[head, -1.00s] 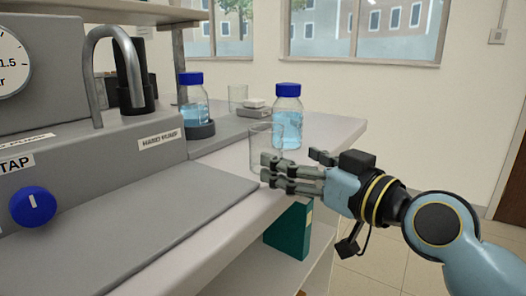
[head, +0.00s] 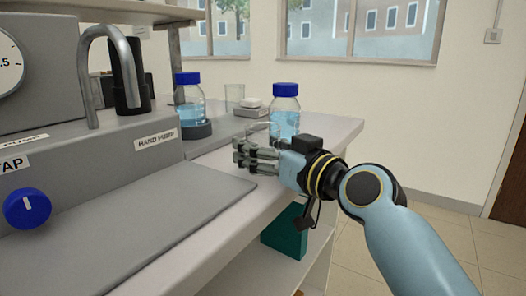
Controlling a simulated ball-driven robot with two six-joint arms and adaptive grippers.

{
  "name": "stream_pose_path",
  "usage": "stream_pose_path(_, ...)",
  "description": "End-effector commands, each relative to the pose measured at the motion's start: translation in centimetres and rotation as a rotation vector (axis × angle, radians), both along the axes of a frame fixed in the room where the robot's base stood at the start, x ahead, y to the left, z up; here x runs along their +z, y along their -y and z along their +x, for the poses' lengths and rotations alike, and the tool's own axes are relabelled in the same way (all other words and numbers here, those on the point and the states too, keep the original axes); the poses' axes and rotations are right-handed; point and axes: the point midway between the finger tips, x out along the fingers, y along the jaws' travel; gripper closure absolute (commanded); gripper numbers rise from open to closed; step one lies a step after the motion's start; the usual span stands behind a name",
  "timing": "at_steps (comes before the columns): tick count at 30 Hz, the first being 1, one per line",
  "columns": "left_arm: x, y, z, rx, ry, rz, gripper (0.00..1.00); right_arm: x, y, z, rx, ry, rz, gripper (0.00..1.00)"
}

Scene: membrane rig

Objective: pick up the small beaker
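A clear glass beaker (head: 262,129) stands on the pale bench near its front edge. Its rim shows above my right gripper (head: 256,149), and its lower part is hidden behind the fingers. My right gripper reaches in from the right, its near fingers passing across the front of this beaker. The fingers look spread; contact with the glass cannot be made out. A second clear beaker (head: 235,97) stands farther back, apart from the gripper. My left gripper is not in view.
A blue-capped bottle (head: 286,115) stands just behind the gripper, close to the beaker. Another blue-capped bottle (head: 190,98) sits in a dark holder. A small scale-like device (head: 251,108) is at the back. The grey hand pump rig (head: 140,160) fills the left.

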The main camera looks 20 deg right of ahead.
Motion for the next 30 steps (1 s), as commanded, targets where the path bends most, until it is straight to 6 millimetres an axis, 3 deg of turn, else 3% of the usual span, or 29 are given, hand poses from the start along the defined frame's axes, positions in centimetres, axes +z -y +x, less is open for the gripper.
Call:
stream_pose_path(1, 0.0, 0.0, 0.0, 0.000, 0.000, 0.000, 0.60, 0.0, 0.0, 0.0, 0.000, 0.000, 0.000, 0.43)
stream_pose_path(9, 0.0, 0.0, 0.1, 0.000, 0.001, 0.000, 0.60, 0.0, 0.0, 0.0, 0.000, 0.000, 0.000, 0.77)
stream_pose_path(20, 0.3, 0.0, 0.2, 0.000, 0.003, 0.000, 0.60, 0.8, 0.0, 0.0, 0.000, 0.003, 0.000, 0.77)
stream_pose_path(27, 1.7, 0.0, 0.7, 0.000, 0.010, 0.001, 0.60, 4.5, 0.0, 0.0, 0.000, 0.007, -0.001, 0.77)
stream_pose_path(30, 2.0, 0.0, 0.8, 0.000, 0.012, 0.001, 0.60, 5.4, 1.9, -0.2, -0.001, 0.004, -0.012, 0.77)
